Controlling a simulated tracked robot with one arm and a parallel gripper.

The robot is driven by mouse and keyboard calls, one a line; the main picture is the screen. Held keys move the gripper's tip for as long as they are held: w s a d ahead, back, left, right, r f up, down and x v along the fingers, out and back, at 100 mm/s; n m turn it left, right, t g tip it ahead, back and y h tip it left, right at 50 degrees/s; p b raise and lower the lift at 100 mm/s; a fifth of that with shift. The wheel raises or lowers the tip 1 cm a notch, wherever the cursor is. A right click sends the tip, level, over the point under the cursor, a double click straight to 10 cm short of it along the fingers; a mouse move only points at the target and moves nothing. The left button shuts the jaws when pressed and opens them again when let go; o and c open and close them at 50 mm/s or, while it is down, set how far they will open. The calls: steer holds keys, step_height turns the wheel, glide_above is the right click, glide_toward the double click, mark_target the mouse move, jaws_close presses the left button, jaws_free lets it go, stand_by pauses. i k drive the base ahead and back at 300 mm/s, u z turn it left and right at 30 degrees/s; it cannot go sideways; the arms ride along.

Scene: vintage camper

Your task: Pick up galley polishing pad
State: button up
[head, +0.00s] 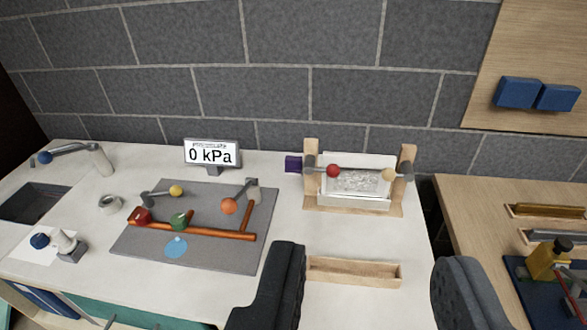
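I cannot tell for sure which thing is the galley polishing pad. A flat light-blue disc (176,247) lies on the grey mat (205,197), just below the copper pipe, left of my gripper. A purple block (293,164) sits at the left side of a wooden stand. My gripper (371,255) is open, its two dark fingers wide apart at the bottom of the view. A shallow wooden tray (354,281) shows between the fingers, lower on the counter, and looks empty.
The wooden stand (352,209) holds a silvery panel with red and tan knobs. A 0 kPa display (212,155) stands behind the copper pipes (190,230). A sink (33,203) is at far left. Blue blocks (517,92) are on the right wall.

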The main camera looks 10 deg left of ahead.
mark_target(294, 165)
steer(key=k, duration=0.4)
steer(key=u, duration=0.55)
steer(key=i, duration=1.75)
steer(key=z, duration=0.55)
